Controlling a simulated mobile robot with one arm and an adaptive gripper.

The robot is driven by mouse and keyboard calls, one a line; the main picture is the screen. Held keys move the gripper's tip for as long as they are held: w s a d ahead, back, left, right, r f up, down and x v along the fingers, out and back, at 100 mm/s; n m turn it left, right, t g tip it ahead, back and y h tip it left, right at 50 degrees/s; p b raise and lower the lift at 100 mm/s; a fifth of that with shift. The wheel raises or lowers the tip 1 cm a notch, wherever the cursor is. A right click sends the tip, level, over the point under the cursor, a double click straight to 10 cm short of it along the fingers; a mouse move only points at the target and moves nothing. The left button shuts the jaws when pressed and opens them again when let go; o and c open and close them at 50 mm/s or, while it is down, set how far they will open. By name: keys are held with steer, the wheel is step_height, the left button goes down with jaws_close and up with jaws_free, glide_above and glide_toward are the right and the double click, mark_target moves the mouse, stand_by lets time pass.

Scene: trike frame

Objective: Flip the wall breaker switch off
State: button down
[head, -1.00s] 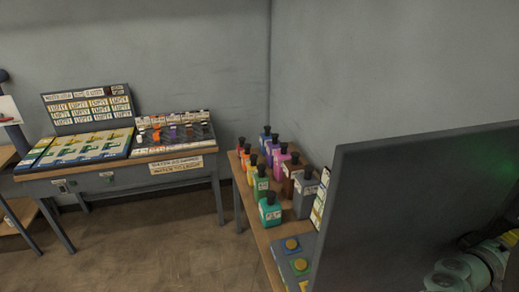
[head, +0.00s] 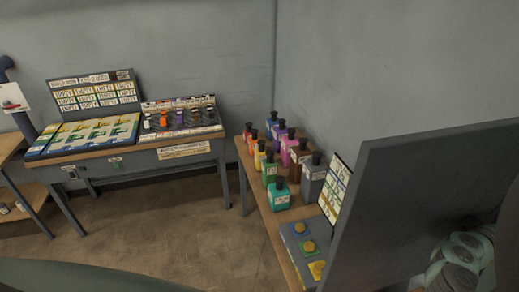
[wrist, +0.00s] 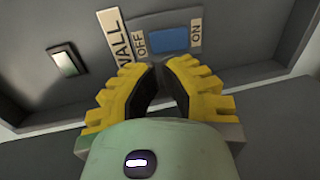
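In the wrist view, the wall breaker switch (wrist: 170,39) is a blue rectangular piece on a grey panel. An OFF label (wrist: 141,43) is at its left and an ON label (wrist: 196,33) at its right. A tan WALL label (wrist: 115,37) stands farther left. I cannot tell which way the switch is set. My gripper (wrist: 160,66) has yellow fingers with dark pads, and its tips meet or nearly meet just below the blue switch. It holds nothing visible. Whether the tips touch the panel is unclear. The gripper does not show in the head view.
A second switch (wrist: 66,60), pale and dark-framed, is left of the labels. In the head view, a table with a card board (head: 95,90) stands at left. Colored bottles (head: 280,194) crowd a side table, beside a large dark panel (head: 400,190). Floor between is clear.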

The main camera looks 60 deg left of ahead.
steer(key=f+b+v, duration=0.1)
steer(key=b+v, duration=0.4)
steer(key=v, duration=0.4)
steer(key=shift+s+r, duration=0.15)
steer(key=shift+r, duration=0.05)
steer(key=shift+a, duration=0.1)
